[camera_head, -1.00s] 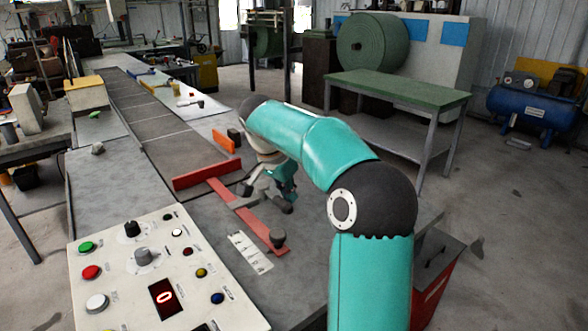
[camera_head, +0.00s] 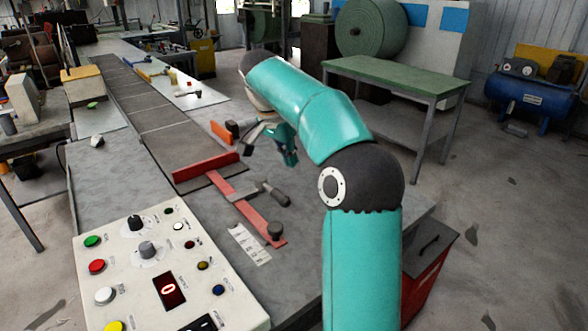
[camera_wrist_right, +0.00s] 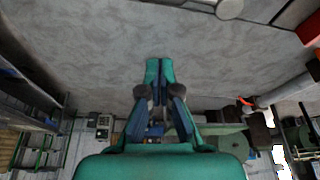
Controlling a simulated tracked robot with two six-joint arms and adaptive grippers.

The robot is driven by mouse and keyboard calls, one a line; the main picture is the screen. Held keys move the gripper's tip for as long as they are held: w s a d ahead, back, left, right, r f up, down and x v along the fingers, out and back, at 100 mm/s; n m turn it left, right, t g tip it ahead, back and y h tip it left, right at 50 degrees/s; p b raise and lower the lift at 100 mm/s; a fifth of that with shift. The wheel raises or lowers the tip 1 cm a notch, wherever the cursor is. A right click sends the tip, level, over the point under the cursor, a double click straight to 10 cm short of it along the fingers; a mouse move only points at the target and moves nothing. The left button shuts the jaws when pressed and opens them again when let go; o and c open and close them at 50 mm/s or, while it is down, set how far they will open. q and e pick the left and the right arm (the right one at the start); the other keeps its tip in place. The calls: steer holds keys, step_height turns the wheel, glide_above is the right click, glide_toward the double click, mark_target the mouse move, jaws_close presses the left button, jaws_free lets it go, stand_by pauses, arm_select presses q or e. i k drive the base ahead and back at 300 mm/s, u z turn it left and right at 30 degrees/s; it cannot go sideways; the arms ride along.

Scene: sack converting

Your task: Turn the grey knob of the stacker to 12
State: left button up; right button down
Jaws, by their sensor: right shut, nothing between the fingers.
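The grey knob (camera_head: 147,250) stands on the cream control panel (camera_head: 120,272) at the lower left of the head view, on a pale round dial whose marks are too small to read. A red display (camera_head: 169,290) below it shows 0. A black knob (camera_head: 135,223) sits above it. My right gripper (camera_head: 287,152) is over the red-barred bench, well behind and to the right of the panel, touching nothing that I can see. In the right wrist view its fingers (camera_wrist_right: 159,70) are together and empty; the panel is not in that view. My left gripper is not in view.
Coloured buttons, among them a green one (camera_head: 92,241) and a red one (camera_head: 97,266), surround the grey knob. A red bar (camera_head: 206,167) and a dark-handled tool (camera_head: 273,193) lie on the bench. A green-topped table (camera_head: 395,75) stands behind. Space above the panel is clear.

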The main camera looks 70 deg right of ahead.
mark_target(146, 249)
steer(key=k, duration=1.5)
